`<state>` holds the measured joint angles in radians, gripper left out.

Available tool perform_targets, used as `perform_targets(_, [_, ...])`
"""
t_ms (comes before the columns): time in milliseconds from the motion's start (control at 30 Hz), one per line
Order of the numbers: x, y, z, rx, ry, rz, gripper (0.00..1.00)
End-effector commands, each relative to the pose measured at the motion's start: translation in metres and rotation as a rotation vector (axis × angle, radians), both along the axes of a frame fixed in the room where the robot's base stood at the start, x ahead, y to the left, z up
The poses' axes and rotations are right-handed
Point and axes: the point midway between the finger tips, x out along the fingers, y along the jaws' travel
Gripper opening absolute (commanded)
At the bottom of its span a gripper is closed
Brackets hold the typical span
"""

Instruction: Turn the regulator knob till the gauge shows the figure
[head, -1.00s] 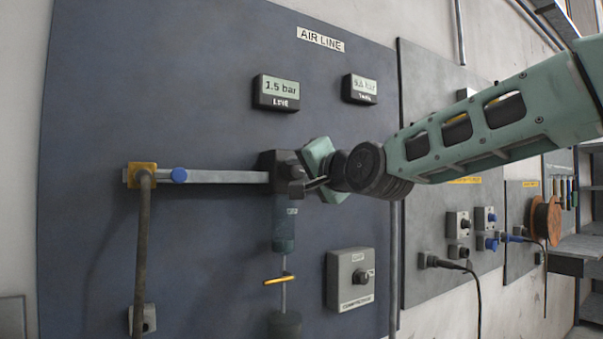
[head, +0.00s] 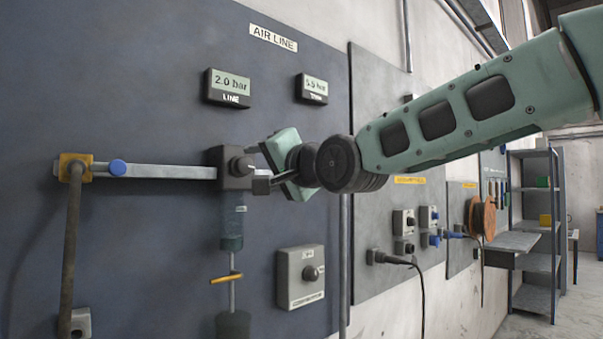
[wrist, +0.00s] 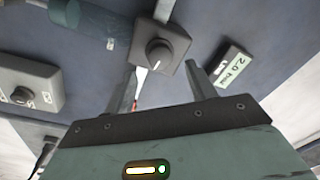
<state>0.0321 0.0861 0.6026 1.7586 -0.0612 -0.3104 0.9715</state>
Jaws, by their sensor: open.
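The regulator (head: 235,182) is a dark block on the air line, with its round knob (wrist: 159,52) facing out. My gripper (head: 262,168) is at the regulator from the right. In the wrist view my gripper (wrist: 162,68) is open, one finger on each side of the knob and apart from it; the knob lies just beyond the fingertips. In the head view the fingers partly hide the knob. The LINE gauge (head: 229,86) reads 2.0 bar; it also shows in the wrist view (wrist: 233,67), reading 2.0 bar.
A second display (head: 313,86) is too small to read surely. A grey compressor switch box (head: 300,277) sits below right of the regulator. A yellow lever (head: 226,278) sits below.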

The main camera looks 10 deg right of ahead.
Motion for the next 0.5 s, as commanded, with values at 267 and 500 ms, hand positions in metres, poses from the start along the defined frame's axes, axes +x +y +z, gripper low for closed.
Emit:
perform_targets(267, [-0.048,-0.030,-0.001,-0.006,-0.005,-0.001,0.56])
perform_targets(500, [-0.085,-0.054,-0.004,-0.002,-0.001,0.001,0.56])
